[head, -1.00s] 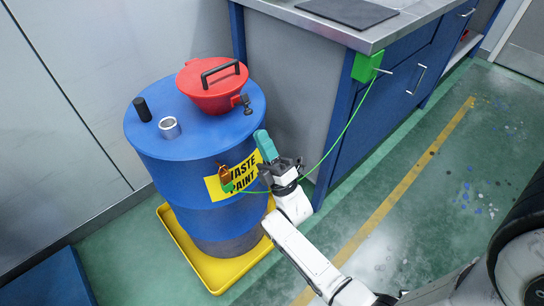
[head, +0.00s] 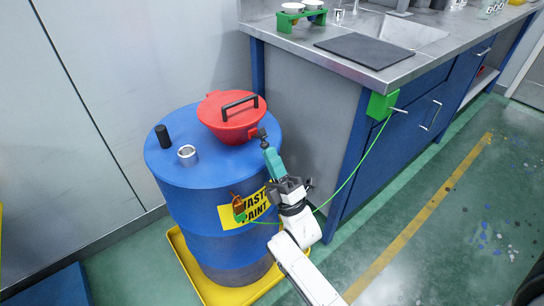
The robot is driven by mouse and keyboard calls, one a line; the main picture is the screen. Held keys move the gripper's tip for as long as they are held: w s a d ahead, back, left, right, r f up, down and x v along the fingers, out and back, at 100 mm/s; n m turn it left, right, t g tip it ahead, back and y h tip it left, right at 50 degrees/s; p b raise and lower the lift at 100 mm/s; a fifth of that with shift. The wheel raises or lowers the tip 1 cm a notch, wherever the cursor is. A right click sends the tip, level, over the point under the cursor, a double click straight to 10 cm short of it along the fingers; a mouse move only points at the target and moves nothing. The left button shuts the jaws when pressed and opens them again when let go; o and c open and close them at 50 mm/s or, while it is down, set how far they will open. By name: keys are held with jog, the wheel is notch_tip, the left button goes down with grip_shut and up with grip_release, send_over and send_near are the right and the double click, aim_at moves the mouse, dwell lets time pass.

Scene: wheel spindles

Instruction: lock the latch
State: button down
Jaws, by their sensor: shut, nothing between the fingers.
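The red lidded funnel (head: 226,119) with a black handle sits shut on top of the blue drum (head: 200,225). A small dark latch (head: 262,133) shows at the funnel's right front edge, near the drum's rim. It is too small to tell whether it is locked. My gripper (head: 267,150) has teal fingers, which are shut and empty. Its fingertips point up at the drum's rim, just below the latch in the picture. I cannot tell whether they touch it.
A black cylinder (head: 162,135) and an open metal ring (head: 187,154) stand on the drum's top. An orange padlock-like piece (head: 238,203) hangs at the drum's front on a green cord from a green box (head: 381,105). The drum stands in a yellow tray (head: 187,262) beside the bench (head: 310,95).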

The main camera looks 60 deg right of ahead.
aim_at(264, 133)
jog(key=shift+r+g+p, duration=0.3)
jog(key=shift+r+p, duration=0.05)
jog(key=shift+p, duration=0.35)
jog(key=r+g+p, duration=0.1)
jog(key=p, duration=0.2)
jog(key=r+g+p, duration=0.1)
jog(key=p, duration=0.2)
jog(key=r+g+y+p, duration=0.1)
jog(key=g+p, duration=0.1)
jog(key=p, duration=0.2)
jog(key=shift+s+a+r, duration=0.1)
jog(key=shift+s+r, duration=0.15)
jog(key=shift+s, duration=0.05)
jog(key=r+g+p, duration=0.1)
jog(key=g+p, duration=0.1)
jog(key=p, duration=0.3)
jog(key=shift+w+r+y, duration=0.1)
jog(key=shift+r+y, duration=0.2)
jog(key=shift+y, duration=0.1)
jog(key=g+p, duration=0.1)
jog(key=p, duration=0.1)
jog(key=r+g+p, duration=0.1)
jog(key=g+p, duration=0.1)
jog(key=p, duration=0.1)
jog(key=shift+w+y, duration=0.3)
jog(key=shift+y, duration=0.1)
jog(key=shift+f+b, duration=0.45)
jog(key=shift+s, duration=0.1)
